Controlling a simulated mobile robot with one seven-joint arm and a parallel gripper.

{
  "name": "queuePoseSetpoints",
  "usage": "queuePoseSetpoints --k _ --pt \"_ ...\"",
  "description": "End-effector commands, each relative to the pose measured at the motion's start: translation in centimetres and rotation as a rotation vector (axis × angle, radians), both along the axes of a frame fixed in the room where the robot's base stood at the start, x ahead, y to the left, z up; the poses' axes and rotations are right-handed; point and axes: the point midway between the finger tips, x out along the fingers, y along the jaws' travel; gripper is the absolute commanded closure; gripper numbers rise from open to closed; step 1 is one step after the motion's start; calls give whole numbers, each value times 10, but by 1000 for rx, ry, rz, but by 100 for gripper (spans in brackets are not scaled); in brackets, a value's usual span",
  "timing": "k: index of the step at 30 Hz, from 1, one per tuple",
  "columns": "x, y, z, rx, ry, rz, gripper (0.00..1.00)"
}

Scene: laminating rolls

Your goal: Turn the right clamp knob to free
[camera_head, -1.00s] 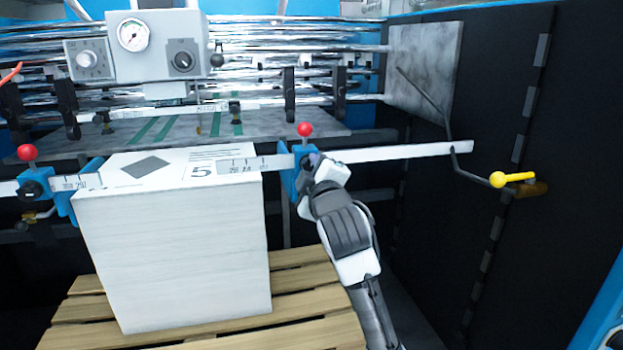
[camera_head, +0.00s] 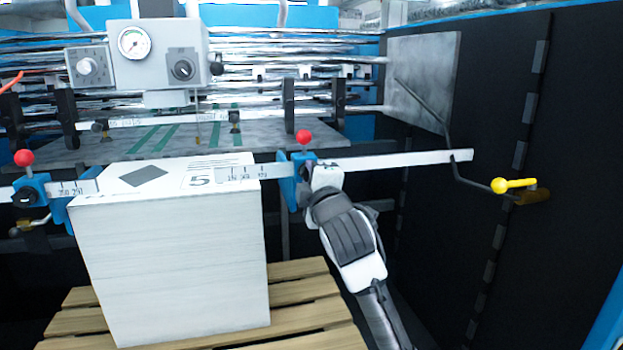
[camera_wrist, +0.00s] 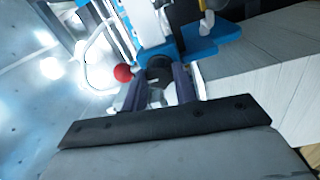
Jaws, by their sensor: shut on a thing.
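The right clamp (camera_head: 286,184) is a blue block on the white scale bar (camera_head: 400,160), with a red ball (camera_head: 303,137) on top. Its black knob (camera_wrist: 159,66) shows in the wrist view between my two dark fingers. My gripper (camera_head: 312,172) reaches the clamp's front from the lower right and is shut on the knob. In the head view my gripper mostly hides the knob. The wrist view also shows the red ball (camera_wrist: 123,73) just left of the knob. The knob's turn angle cannot be told.
A tall white paper stack (camera_head: 165,265) stands on a wooden pallet (camera_head: 300,290), left of my arm. The left clamp (camera_head: 32,186) sits at the bar's left. A yellow-handled lever (camera_head: 512,185) sticks out from the dark right wall.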

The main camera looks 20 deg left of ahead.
Motion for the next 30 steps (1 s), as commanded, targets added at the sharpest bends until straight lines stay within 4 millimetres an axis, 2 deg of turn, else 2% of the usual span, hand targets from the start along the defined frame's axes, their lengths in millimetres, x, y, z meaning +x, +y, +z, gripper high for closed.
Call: queuePoseSetpoints --k 3,4,9,20,23,30 --pt "0 0 0 -1 0 0 94" --pt "0 0 0 -1 0 0 69" --pt "0 0 0 0 0 0 50" --pt "-6 -4 -1 1 0 -1 50" --pt "-17 -13 -3 2 -3 -3 50" --pt "-62 -43 -6 1 -4 -3 50"
